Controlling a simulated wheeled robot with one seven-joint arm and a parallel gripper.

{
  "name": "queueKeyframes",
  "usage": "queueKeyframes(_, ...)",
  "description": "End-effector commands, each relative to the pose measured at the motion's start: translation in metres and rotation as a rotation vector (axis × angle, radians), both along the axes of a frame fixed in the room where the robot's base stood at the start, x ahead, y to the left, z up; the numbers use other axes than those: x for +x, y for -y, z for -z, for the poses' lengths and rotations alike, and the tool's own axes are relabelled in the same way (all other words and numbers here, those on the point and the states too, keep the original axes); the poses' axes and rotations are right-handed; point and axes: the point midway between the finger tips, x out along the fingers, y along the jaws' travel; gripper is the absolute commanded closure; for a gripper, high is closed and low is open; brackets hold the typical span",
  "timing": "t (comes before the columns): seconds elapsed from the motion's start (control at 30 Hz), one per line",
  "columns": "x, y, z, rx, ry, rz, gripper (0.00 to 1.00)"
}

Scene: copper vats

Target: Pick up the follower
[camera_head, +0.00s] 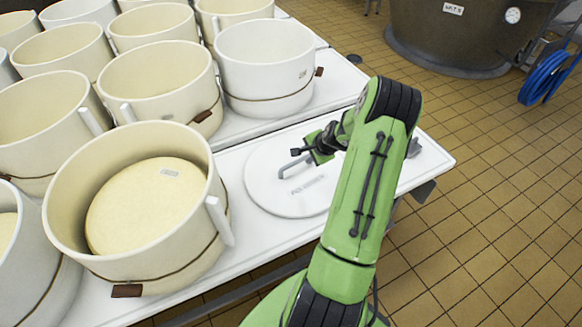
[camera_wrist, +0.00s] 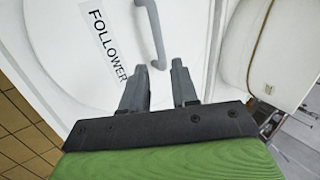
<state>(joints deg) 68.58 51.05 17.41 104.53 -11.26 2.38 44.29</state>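The follower (camera_head: 275,199) is a round white disc with a raised grey bar handle (camera_head: 293,185), lying flat on the white table right of the cheese moulds. In the wrist view the follower (camera_wrist: 60,48) carries a label reading FOLLOWER, and its handle (camera_wrist: 157,35) shows just beyond my fingertips. My gripper (camera_head: 290,162) is above the follower, close to the handle. In the wrist view my gripper (camera_wrist: 162,82) has its two dark fingers apart with nothing between them. My arm hides the right part of the follower in the head view.
Several cream moulds stand on the table at left; the nearest mould (camera_head: 70,215) holds a pale cheese (camera_head: 140,215). A white mould (camera_head: 265,70) stands behind the follower. The table (camera_head: 432,160) ends at right, over a tiled floor. A vat (camera_head: 440,35) and blue hose (camera_head: 543,78) are beyond.

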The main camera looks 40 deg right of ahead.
Motion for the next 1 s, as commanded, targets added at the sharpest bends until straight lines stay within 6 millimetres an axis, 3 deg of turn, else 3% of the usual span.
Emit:
queueKeyframes(0.03,0.008,-0.001,0.016,0.004,0.001,-0.004,0.71)
queueKeyframes(0.2,0.031,0.005,0.052,0.002,-0.001,-0.003,0.71)
queueKeyframes(0.47,0.051,0.01,0.082,-0.001,-0.001,-0.003,0.71)
queueKeyframes(0.6,0.063,0.014,0.109,0.001,-0.001,-0.003,0.71)
queueKeyframes(0.73,0.073,0.016,0.119,0.0,-0.002,-0.004,0.71)
queueKeyframes(0.93,0.074,0.017,0.118,-0.001,-0.001,-0.003,0.71)
queueKeyframes(1.0,0.074,0.017,0.118,-0.001,-0.001,-0.003,0.79)
